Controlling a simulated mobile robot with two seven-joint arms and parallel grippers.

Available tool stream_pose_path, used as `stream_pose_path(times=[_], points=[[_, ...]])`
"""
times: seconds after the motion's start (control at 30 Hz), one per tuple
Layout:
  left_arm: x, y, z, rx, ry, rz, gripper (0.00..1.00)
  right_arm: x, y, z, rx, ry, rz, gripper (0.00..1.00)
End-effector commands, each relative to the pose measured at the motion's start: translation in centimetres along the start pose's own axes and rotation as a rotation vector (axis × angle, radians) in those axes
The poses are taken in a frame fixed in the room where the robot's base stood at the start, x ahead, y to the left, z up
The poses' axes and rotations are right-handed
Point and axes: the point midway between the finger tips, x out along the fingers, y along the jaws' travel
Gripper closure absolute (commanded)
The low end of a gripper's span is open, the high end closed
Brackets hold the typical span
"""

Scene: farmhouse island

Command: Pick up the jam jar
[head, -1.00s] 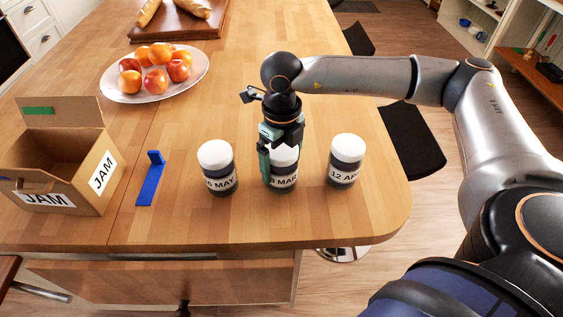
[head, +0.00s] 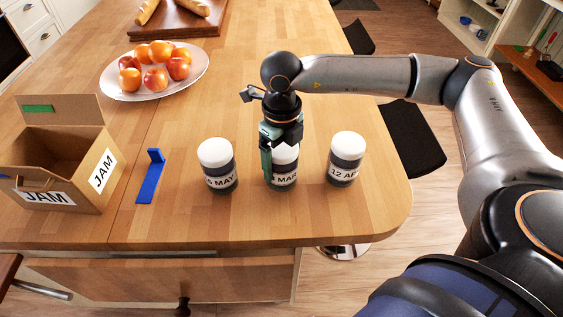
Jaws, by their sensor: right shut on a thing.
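Three dark jam jars with white lids stand in a row on the wooden island top. The left jar (head: 219,168) reads "MAY", the middle jar (head: 284,181) reads "MAR", and the right jar (head: 346,160) reads "12 AP", its label partly cut off from view. My right gripper (head: 281,158) comes down from above and is shut on the middle jar. Its fingers cover part of the jar's lid and left side. The jar is upright and appears to be on the table. My left gripper is not in view.
An open cardboard box (head: 98,187) labelled "JAM" stands at the left. A blue bracket (head: 151,178) lies between it and the jars. A plate (head: 194,77) of fruit and a board (head: 180,23) with bread are farther back. The island's front edge is close to the jars.

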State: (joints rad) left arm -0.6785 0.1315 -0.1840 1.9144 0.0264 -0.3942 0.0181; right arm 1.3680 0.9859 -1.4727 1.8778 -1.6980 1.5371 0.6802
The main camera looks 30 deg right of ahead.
Motion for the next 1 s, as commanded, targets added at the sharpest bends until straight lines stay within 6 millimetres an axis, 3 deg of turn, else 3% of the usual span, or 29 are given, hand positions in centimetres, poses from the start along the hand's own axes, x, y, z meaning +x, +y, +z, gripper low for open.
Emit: stream_pose_path(times=[0.17,0.57,0.73,1.0], points=[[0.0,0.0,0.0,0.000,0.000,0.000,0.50,-0.2,0.0,0.1,0.000,-0.004,0.000,1.00],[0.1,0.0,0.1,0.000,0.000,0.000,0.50,-1.2,0.0,0.2,0.001,-0.006,0.001,1.00],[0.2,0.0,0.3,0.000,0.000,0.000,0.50,-3.6,0.2,0.1,-0.001,-0.008,0.001,1.00],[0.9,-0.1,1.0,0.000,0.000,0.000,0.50,-9.3,4.2,-3.0,-0.009,-0.011,0.000,1.00]])
